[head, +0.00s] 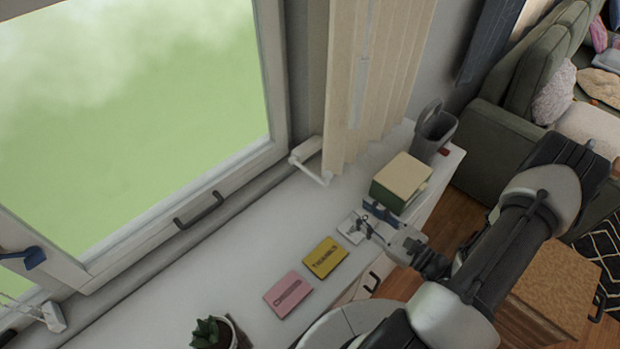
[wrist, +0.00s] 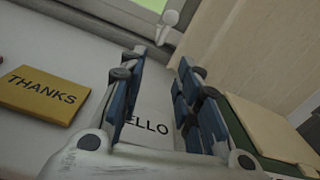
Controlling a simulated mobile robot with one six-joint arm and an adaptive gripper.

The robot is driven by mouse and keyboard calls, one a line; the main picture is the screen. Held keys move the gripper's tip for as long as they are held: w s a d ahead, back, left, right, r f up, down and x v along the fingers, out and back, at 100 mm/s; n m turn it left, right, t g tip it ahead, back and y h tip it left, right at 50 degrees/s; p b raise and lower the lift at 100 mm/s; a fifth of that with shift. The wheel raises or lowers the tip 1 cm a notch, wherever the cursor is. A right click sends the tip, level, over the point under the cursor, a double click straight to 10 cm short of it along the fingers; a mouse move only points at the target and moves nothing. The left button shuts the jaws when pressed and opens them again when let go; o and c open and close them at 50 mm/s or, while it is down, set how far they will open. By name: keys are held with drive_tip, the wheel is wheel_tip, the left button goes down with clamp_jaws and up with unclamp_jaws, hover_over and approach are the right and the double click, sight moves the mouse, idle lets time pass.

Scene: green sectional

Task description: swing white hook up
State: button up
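A white hook-like handle (head: 311,171) sits on the window sill beside the bottom of the beige curtain, its thin arm slanting down toward the white counter. A white piece with a rounded knob, which looks like the same handle, shows at the top of the wrist view (wrist: 168,24). My gripper (head: 371,216) is over the counter, to the right of and nearer than the handle, apart from it. In the wrist view its blue-padded fingers (wrist: 157,92) are spread with nothing between them; a white card reading "ELLO" (wrist: 150,126) shows beyond the gap.
A yellow "THANKS" card (head: 326,258) and a pink card (head: 288,294) lie on the white counter (head: 240,270). A green box with a cream top (head: 402,178) and a grey container (head: 433,132) stand at right. A potted plant (head: 212,332) is in front.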

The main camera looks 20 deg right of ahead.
sight(323, 184)
drive_tip(key=b+x, duration=0.1)
drive_tip(key=x, duration=1.5)
drive_tip(key=shift+w+a+r+b, duration=0.1)
drive_tip(key=shift+w+a+b, duration=0.1)
drive_tip(key=shift+w+b, duration=0.1)
drive_tip(key=shift+c, duration=0.6)
clamp_jaws()
